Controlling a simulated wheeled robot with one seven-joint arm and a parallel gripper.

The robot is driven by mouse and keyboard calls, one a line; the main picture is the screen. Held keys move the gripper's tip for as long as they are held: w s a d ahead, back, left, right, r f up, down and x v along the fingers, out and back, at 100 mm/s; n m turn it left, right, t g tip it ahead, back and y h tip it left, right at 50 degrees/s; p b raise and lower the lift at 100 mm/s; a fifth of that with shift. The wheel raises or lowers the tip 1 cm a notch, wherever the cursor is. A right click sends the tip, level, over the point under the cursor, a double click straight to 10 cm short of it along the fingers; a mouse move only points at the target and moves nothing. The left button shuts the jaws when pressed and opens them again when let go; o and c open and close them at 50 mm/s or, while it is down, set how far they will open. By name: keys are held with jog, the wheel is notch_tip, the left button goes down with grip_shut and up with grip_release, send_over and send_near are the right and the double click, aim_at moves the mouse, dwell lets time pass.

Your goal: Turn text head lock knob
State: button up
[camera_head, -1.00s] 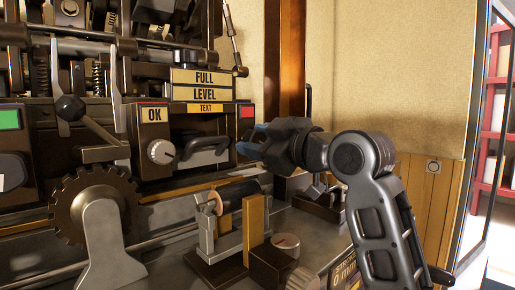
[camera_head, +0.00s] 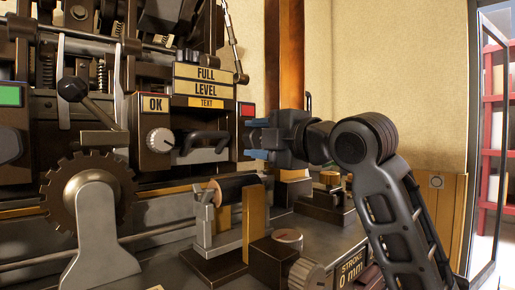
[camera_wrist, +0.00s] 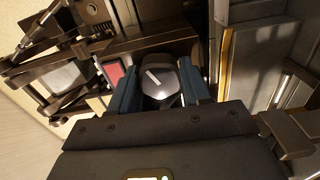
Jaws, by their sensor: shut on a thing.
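A round grey knob (camera_wrist: 162,88) with a white pointer line shows in the wrist view, between the two blue fingers of my gripper (camera_wrist: 162,92). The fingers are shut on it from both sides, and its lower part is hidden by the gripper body. The pointer line lies slanted. In the head view my gripper (camera_head: 256,138) is at the right end of the TEXT panel, just below a red square (camera_head: 247,109), which also shows beside the knob in the wrist view (camera_wrist: 116,74). The knob is hidden behind the fingers in the head view.
Another pale dial (camera_head: 160,140) sits under the OK label, with a dark handle (camera_head: 203,144) to its right. Below are a black roller (camera_head: 235,187), a brass upright (camera_head: 254,215) and a toothed wheel (camera_head: 88,192). A STROKE dial (camera_head: 305,276) stands at the front.

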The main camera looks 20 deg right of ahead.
jog(key=shift+f+n+b, duration=0.1)
jog(key=shift+n+b, duration=0.45)
jog(key=shift+n, duration=0.55)
jog(key=shift+a, duration=0.1)
jog(key=o, duration=1)
jog(key=shift+o, duration=0.2)
jog(key=shift+s, duration=0.1)
jog(key=v, duration=0.7)
jog(key=shift+s, duration=0.3)
